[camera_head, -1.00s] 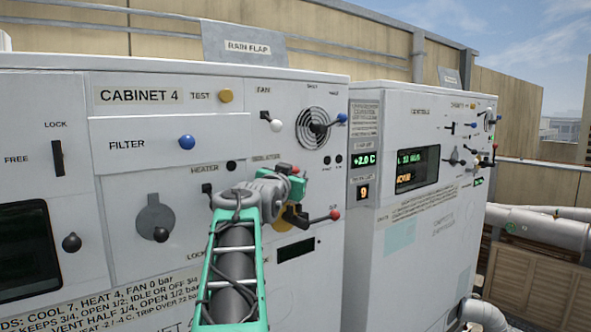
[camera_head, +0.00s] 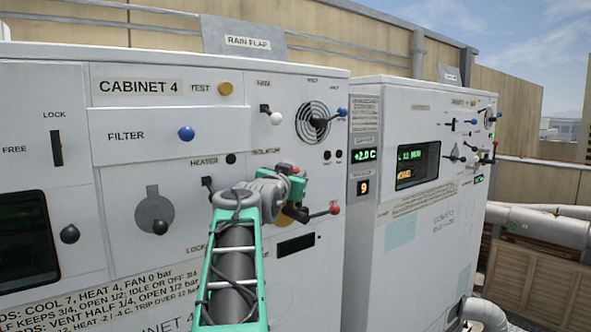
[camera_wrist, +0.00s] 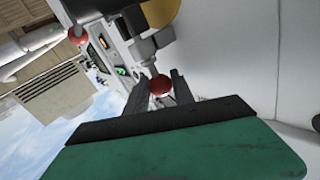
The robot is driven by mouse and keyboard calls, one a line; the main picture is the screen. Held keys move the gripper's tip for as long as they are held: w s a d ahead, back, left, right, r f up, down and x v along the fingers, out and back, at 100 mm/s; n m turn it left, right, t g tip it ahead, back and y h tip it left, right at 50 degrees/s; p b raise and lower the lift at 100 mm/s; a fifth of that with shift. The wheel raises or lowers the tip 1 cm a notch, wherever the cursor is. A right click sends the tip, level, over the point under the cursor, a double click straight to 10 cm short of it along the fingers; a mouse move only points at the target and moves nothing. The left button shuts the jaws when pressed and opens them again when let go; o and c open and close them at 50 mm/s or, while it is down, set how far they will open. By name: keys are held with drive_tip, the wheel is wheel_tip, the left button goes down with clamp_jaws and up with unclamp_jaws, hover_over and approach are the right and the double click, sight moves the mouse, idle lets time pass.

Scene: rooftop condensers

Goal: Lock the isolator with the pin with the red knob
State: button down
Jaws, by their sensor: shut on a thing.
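My gripper (camera_wrist: 163,88) is shut on the pin with the red knob (camera_wrist: 161,85), with the red ball between the finger ends. In the head view, a red ball (camera_head: 295,170) shows at the teal end of my arm. The isolator is on the front of Cabinet 4 (camera_head: 130,86), below the printed isolator label (camera_head: 266,152). Its yellow disc (camera_head: 282,217) is mostly hidden by my gripper. A dark lever with a red ball end (camera_head: 334,209) points right from it; that ball is also in the wrist view (camera_wrist: 79,33). The pin's tip and hole cannot be made out.
A grey round plate with a black knob (camera_head: 159,227) is left of my arm. The heater switch (camera_head: 207,184), a blue knob (camera_head: 186,133) and a fan grille (camera_head: 312,123) are nearby. A second cabinet (camera_head: 430,240) stands at the right.

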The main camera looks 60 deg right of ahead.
drive_tip(key=shift+f, duration=0.1)
drive_tip(key=c, duration=1)
unclamp_jaws()
